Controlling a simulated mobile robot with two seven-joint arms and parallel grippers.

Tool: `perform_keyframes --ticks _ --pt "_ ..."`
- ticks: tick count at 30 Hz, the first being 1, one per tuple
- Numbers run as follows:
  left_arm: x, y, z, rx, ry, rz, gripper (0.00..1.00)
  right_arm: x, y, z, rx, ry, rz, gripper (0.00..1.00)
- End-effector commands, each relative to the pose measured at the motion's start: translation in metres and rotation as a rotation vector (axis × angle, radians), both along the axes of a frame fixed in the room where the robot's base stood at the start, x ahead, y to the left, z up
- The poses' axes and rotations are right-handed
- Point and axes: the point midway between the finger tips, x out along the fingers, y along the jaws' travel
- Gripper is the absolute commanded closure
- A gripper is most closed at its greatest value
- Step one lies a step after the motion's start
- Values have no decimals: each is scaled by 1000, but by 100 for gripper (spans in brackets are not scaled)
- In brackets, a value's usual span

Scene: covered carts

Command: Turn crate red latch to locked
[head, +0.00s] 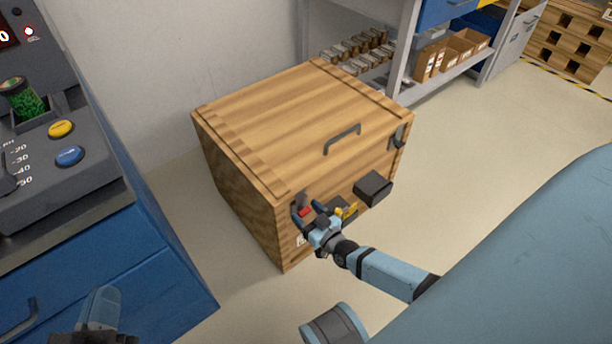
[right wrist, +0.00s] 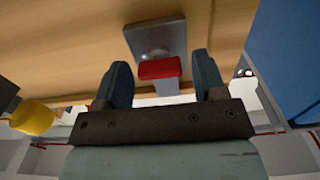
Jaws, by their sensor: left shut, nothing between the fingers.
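The wooden crate (head: 250,120) stands on the floor with its lid down. Its red latch (head: 304,212) is at the front face's left end, below a grey metal plate. In the right wrist view the red latch (right wrist: 160,68) lies between the fingertips, in front of the grey plate (right wrist: 155,38). My right gripper (head: 307,212) is open, one finger on each side of the red latch. Gaps show beside it in the wrist view. My left gripper (head: 90,338) is at the bottom left edge, mostly cut off, shut and away from the crate.
A dark box (head: 373,188) and a yellow part (head: 349,211) stick out from the crate's front, right of my right gripper. A lid handle (head: 342,138) is above. A blue cabinet (head: 110,290) stands left; shelving (head: 400,60) stands behind. The floor at right is clear.

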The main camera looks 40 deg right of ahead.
Motion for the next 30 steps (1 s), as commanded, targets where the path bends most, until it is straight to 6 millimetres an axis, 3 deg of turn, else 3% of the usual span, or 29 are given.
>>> perform_keyframes --ticks 1,5,6,17,30 --pt "0 0 0 -1 1 0 100 0 0 0 0 0 0 48" --pt "-1 0 0 -1 1 0 100 0 0 0 0 0 0 78" --pt "-1 0 0 -1 1 0 100 0 0 0 0 0 0 81" --pt "0 1 3 -3 -9 2 100 0 0 1 55 3 0 81" --pt "-2 2 16 -22 -43 15 100 1 -1 1 392 31 1 81"
